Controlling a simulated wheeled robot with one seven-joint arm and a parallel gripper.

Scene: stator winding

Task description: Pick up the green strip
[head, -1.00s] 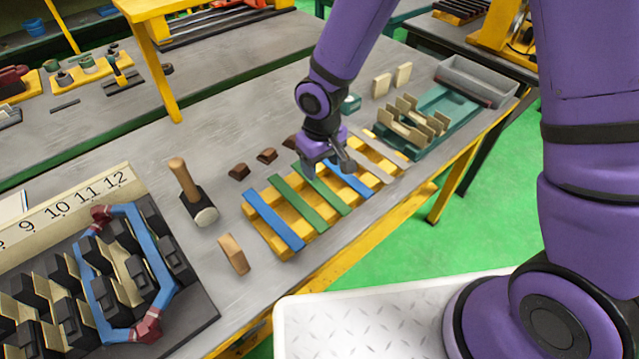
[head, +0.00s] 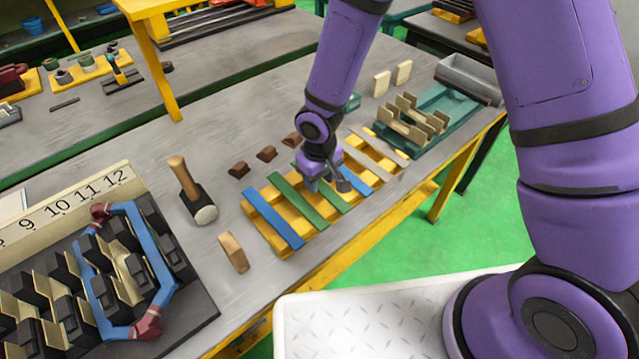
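Two green strips lie across a yellow rack (head: 277,238) on the workbench. The nearer green strip (head: 297,203) is fully in view between a blue strip (head: 273,219) and the other green strip (head: 330,199). My gripper (head: 327,186) is over that second green strip and hides its upper middle. Its fingers look apart, with one on each side of the strip. I cannot tell whether they touch it. No strip looks lifted.
Another blue strip (head: 357,182) and a pale strip (head: 375,158) lie to the right on the rack. A mallet (head: 190,190), a wooden block (head: 233,253) and small brown wedges (head: 266,153) stand around it. A teal fixture (head: 450,103) is beyond.

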